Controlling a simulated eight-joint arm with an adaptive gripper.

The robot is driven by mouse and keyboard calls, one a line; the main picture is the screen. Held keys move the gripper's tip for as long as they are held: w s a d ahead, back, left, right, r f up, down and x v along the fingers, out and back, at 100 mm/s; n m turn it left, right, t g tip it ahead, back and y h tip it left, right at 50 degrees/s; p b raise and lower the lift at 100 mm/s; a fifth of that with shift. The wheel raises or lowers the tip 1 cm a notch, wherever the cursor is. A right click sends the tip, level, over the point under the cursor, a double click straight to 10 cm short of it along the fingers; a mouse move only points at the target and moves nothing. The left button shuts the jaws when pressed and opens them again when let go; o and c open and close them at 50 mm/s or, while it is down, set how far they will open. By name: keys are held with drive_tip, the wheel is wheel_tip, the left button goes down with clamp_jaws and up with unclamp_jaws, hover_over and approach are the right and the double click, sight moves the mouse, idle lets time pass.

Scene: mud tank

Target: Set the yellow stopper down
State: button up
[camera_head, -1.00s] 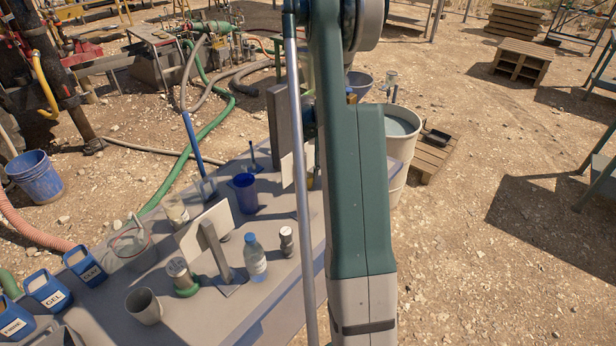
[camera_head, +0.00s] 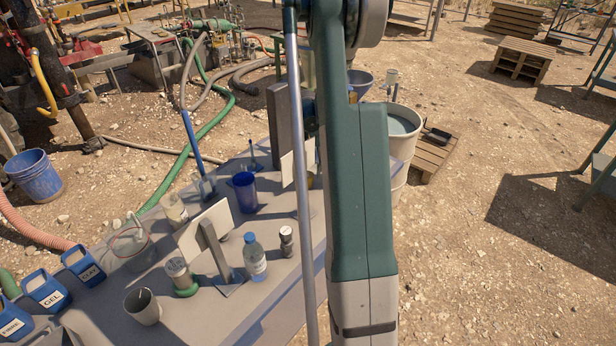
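I cannot make out the yellow stopper in the head view. My own green and grey arm fills the middle and hides part of the bench (camera_head: 220,310). My gripper is not visible, so its hold cannot be seen. A small yellowish patch (camera_head: 311,181) shows beside the arm near a pale board, too small to identify.
Blue containers labelled CLAY (camera_head: 83,266), GEL (camera_head: 47,290) and FIBRE (camera_head: 14,320) line the left. A glass vessel (camera_head: 132,248) and grey cup (camera_head: 143,306) stand nearby. A white bucket (camera_head: 402,150) stands behind the arm. The bench's front right corner looks clear.

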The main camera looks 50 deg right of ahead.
drive_tip(key=shift+w+d+r, duration=0.15)
drive_tip(key=shift+r, duration=1.5)
drive_tip(key=shift+w+d+r, duration=0.15)
drive_tip(key=shift+r, duration=1.5)
